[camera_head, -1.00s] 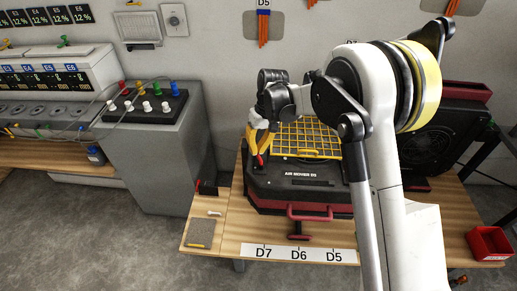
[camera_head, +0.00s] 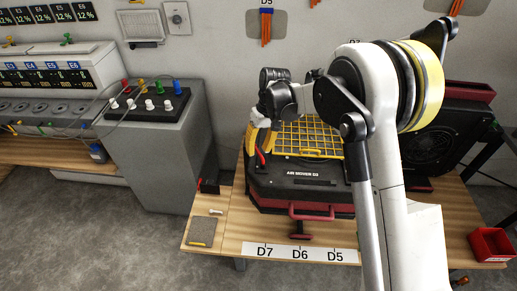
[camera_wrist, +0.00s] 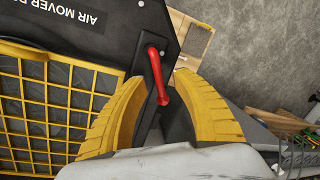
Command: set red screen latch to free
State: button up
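The red screen latch (camera_wrist: 157,75) is a slim lever on the black air mover body (camera_wrist: 120,45), next to the yellow screen grid (camera_wrist: 45,110). In the wrist view it runs from a pivot near the top down to a rounded end. My gripper (camera_wrist: 159,78) is open, with one yellow finger on each side of the lever and visible gaps between. In the head view my gripper (camera_head: 260,143) is at the left corner of the air mover (camera_head: 325,187), with the red latch (camera_head: 260,155) partly visible between its fingers. My arm hides the right part of the yellow screen (camera_head: 305,135).
The air mover sits on a wooden table (camera_head: 228,232) marked D7, D6, D5. A red handle (camera_head: 318,213) projects at its front. A grey cabinet (camera_head: 160,165) stands to the left, and a red bin (camera_head: 490,243) is at the right.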

notch_tip(320, 180, up, 12)
jog(key=w+d, duration=0.1)
jog(key=d, duration=0.1)
jog(key=shift+f, duration=0.15)
jog(key=s+d+r+m+t, duration=0.3)
jog(key=s+d+r+t, duration=0.1)
jog(key=s+d+r, duration=0.7)
jog(key=s+d+f+m+t+h, duration=0.1)
jog(key=s+d, duration=0.3)
jog(key=s, duration=0.4)
jog(key=s+d+f+m+t+h, duration=0.1)
jog(key=s+d+f+t, duration=0.2)
jog(key=s+d, duration=0.2)
jog(key=s, duration=0.3)
jog(key=shift+s+d+f+m, duration=0.2)
jog(key=shift+s+f+m, duration=0.05)
jog(key=shift+m, duration=0.15)
dwell(0.5)
